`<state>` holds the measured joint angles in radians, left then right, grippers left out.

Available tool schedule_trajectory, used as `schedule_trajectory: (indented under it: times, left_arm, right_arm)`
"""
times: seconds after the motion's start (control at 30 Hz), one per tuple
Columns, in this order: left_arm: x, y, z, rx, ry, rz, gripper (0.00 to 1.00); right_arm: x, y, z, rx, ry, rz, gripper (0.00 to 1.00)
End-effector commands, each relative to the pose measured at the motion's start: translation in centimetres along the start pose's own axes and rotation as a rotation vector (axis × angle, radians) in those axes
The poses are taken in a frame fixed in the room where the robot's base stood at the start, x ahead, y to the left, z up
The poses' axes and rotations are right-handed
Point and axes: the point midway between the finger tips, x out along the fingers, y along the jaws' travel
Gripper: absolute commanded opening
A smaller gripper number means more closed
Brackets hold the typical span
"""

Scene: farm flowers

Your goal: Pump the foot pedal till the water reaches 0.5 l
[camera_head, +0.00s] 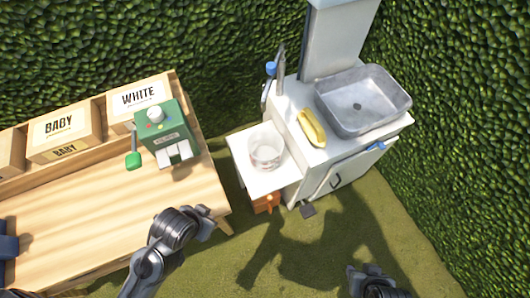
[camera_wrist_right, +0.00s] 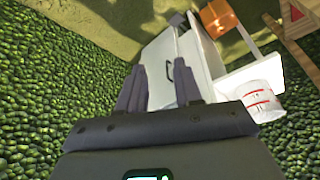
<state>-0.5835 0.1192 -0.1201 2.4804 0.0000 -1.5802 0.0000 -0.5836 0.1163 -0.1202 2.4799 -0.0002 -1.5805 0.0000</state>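A clear measuring cup (camera_head: 266,150) stands on the white side shelf (camera_head: 277,181) of the sink unit in the head view. In the right wrist view the cup (camera_wrist_right: 262,98) shows red markings; I cannot read a water level in it. A small dark foot pedal (camera_head: 308,211) sits low at the foot of the unit, and it also shows in the right wrist view (camera_wrist_right: 177,18). My right gripper (camera_wrist_right: 159,72) is open and empty, its fingers apart in front of the white cabinet (camera_wrist_right: 194,62). In the head view only my left arm's links show; its gripper is hidden.
The unit carries a grey basin (camera_head: 362,101), a faucet (camera_head: 280,62) and a yellow sponge (camera_head: 312,127). An orange box (camera_head: 266,203) is under the shelf. A wooden table (camera_head: 70,235) with a green machine (camera_head: 166,137) stands left. Hedges close the back and right; grass in front is clear.

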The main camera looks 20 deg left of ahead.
Motion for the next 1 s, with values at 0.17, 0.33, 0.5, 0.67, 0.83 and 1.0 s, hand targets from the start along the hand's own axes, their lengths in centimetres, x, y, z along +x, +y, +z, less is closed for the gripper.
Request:
schedule_trajectory:
  times: [0.17,0.33,0.5,0.67,0.83,1.0]
  left_arm:
    - [-0.04,0.13,-0.17,-0.006,0.004,0.004,0.00]
    - [-0.04,0.13,-0.18,-0.006,0.004,0.004,0.00]
    - [-0.04,0.08,-0.17,-0.004,0.004,0.003,0.00]
    - [-0.03,-0.04,-0.15,0.001,0.003,-0.001,0.00]
    - [-0.02,-0.17,-0.11,0.006,0.002,-0.005,0.00]
    - [-0.02,-0.19,-0.11,0.007,0.002,-0.006,0.00]
  right_arm:
    - [-0.03,0.11,-0.10,-0.003,0.002,0.003,0.06]
    - [-0.02,0.20,-0.09,-0.007,0.002,0.006,0.00]
    - [-0.03,0.20,-0.10,-0.007,0.003,0.006,0.00]
    - [-0.03,0.20,-0.12,-0.007,0.003,0.006,0.00]
    - [-0.04,0.15,-0.14,-0.005,0.003,0.005,0.00]
    - [-0.04,0.07,-0.16,-0.001,0.004,0.002,0.00]
